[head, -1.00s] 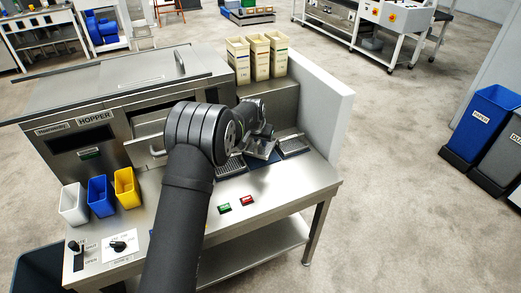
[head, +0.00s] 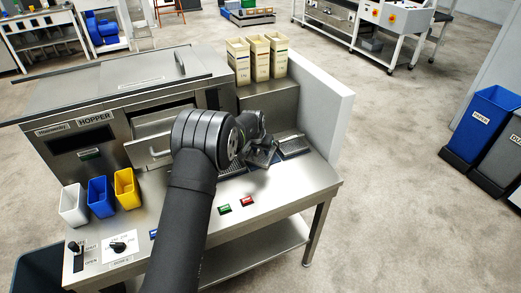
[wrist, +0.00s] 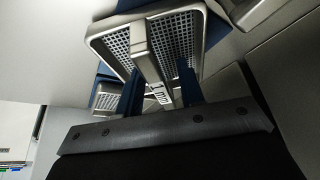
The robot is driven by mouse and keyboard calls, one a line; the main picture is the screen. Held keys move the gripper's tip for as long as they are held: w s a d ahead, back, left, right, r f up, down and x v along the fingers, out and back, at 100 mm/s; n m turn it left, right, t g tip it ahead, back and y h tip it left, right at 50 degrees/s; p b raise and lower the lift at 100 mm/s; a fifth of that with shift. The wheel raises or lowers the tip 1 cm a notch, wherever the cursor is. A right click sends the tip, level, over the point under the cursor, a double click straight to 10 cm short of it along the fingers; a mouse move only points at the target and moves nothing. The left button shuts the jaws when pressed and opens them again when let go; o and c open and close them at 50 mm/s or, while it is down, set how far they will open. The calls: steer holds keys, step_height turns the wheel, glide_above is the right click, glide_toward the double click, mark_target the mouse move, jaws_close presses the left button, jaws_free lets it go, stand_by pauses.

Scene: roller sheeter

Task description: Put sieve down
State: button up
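The sieve (wrist: 120,43) has a pale metal frame, a perforated mesh and a handle marked "1 mm". In the wrist view my gripper (wrist: 160,90) has its two blue fingers on either side of that handle, and they look shut on it. In the head view my gripper (head: 262,153) is low over the right part of the steel bench, between two dark mesh trays. My arm and gripper hide most of the sieve there. I cannot tell whether the sieve touches the surface below it.
A mesh tray (head: 293,146) lies right of my gripper, near the grey side wall (head: 325,110). Three cream bins (head: 258,58) stand behind. The hopper (head: 95,120) is at left, with white, blue and yellow cups (head: 127,188). Green and red buttons (head: 247,201) sit at the front.

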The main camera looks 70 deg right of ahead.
steer(key=shift+r, duration=0.1)
steer(key=v, duration=1.2)
steer(key=x, duration=1.2)
steer(key=shift+r, duration=1.45)
steer(key=shift+f, duration=0.1)
